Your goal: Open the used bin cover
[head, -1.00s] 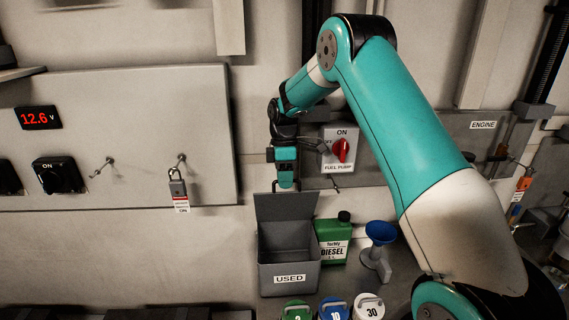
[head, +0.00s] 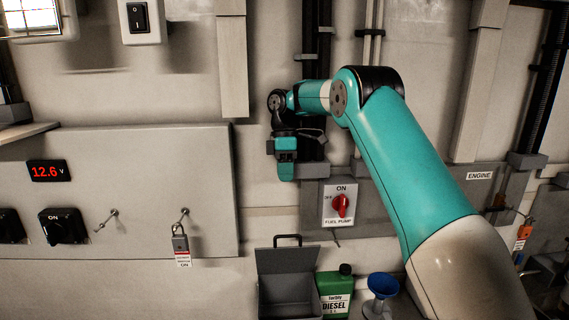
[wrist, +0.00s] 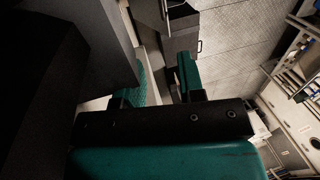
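The grey used bin (head: 287,298) stands at the bottom of the head view, its front cut off by the frame edge. Its cover (head: 287,262) is raised, standing up at the back of the bin, with a dark handle (head: 287,237) at its top edge. The bin's inside shows. My gripper (head: 286,172) is above the cover and apart from it, pointing down. In the wrist view, the two teal fingers (wrist: 163,78) are apart with nothing between them.
A green diesel can (head: 334,292) and a blue funnel (head: 382,286) stand right of the bin. The fuel pump switch (head: 341,205) is on the wall right of my gripper. A padlock (head: 180,240) hangs on the panel to the left.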

